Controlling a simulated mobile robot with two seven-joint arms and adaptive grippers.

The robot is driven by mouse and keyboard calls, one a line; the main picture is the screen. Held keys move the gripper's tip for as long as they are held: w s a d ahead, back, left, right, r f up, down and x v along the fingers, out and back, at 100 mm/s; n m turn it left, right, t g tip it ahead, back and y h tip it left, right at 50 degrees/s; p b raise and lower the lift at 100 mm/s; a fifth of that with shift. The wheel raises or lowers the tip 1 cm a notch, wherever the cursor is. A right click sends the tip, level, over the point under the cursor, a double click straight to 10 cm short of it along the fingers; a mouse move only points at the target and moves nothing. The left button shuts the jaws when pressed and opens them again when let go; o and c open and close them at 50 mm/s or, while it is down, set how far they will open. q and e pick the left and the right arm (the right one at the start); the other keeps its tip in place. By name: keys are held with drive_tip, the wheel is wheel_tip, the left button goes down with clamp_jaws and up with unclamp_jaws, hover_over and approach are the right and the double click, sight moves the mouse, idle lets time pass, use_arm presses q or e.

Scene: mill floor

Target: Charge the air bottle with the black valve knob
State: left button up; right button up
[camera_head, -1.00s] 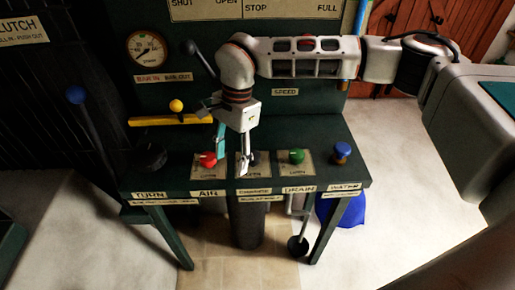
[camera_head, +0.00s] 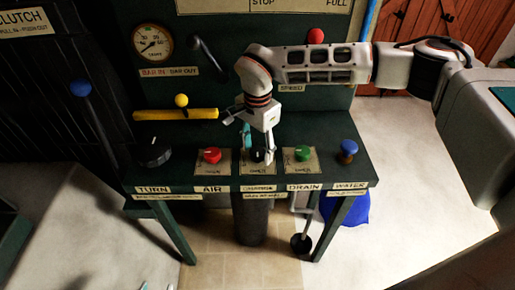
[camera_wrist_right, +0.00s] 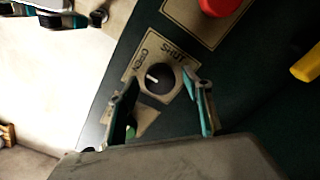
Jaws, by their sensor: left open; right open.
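The black valve knob (camera_wrist_right: 158,84) sits on a tan plate marked OPEN and SHUT, and its white mark points left in the right wrist view. In the head view the knob (camera_head: 257,157) is partly hidden by my right gripper (camera_head: 256,148). My right gripper (camera_wrist_right: 162,79) is open, one finger on either side of the knob in that view; contact cannot be told. The dark air bottle (camera_head: 251,220) stands upright under the bench. My left gripper (camera_head: 157,286) is open, its fingertips just showing at the bottom edge, away from the bench.
A red knob (camera_head: 209,155) lies left of the black one and a green knob (camera_head: 303,154) right. A blue knob (camera_head: 348,147) is at the bench's right end. A yellow bar (camera_head: 175,114), black dial (camera_head: 154,151) and gauge (camera_head: 151,42) are left.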

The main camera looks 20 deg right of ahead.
drive_tip(key=c, duration=1.1)
